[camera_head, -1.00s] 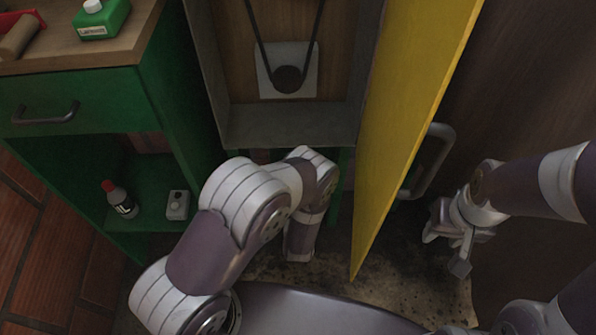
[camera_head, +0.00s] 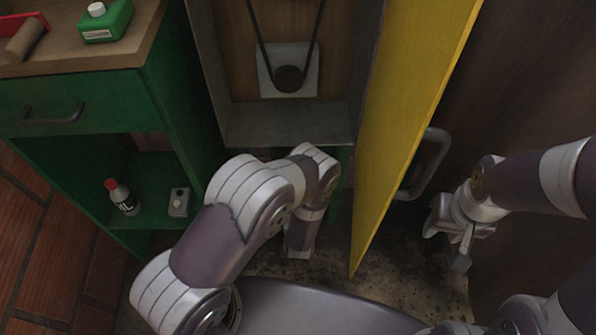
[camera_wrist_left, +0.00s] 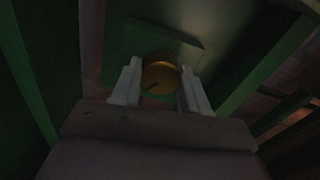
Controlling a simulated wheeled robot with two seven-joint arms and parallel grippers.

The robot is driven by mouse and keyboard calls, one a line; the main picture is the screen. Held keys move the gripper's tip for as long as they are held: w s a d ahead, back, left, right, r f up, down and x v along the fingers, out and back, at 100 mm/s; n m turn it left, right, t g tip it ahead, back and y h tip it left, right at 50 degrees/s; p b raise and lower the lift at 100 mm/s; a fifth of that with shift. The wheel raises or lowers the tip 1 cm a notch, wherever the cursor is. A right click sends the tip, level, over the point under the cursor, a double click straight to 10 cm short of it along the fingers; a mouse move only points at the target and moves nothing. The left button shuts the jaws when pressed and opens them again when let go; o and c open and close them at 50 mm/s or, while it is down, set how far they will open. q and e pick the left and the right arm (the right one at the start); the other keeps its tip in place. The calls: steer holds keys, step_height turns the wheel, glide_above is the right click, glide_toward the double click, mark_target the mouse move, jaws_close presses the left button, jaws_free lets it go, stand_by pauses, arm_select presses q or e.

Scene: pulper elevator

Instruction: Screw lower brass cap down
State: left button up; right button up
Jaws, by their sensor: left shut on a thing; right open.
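The lower brass cap (camera_wrist_left: 161,76) shows in the left wrist view as a round, gold-coloured piece with a dark mark on its face. My left gripper (camera_wrist_left: 160,88) is shut on it, with one pale finger on each side. My right gripper (camera_head: 450,240) is open and empty, to the right of the yellow door, above the floor.
The yellow door (camera_head: 410,130) stands open between my arms, with a grey handle (camera_head: 432,165) on its right side. The cabinet (camera_head: 290,125) holds a belt on a pulley (camera_head: 289,79). A green workbench (camera_head: 80,100) at left carries a green bottle (camera_head: 104,22).

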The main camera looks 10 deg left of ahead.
stand_by(0.4)
arm_select(q)
steer(key=o, duration=1.1)
steer(key=shift+c, duration=0.2)
steer(key=shift+s, duration=0.15)
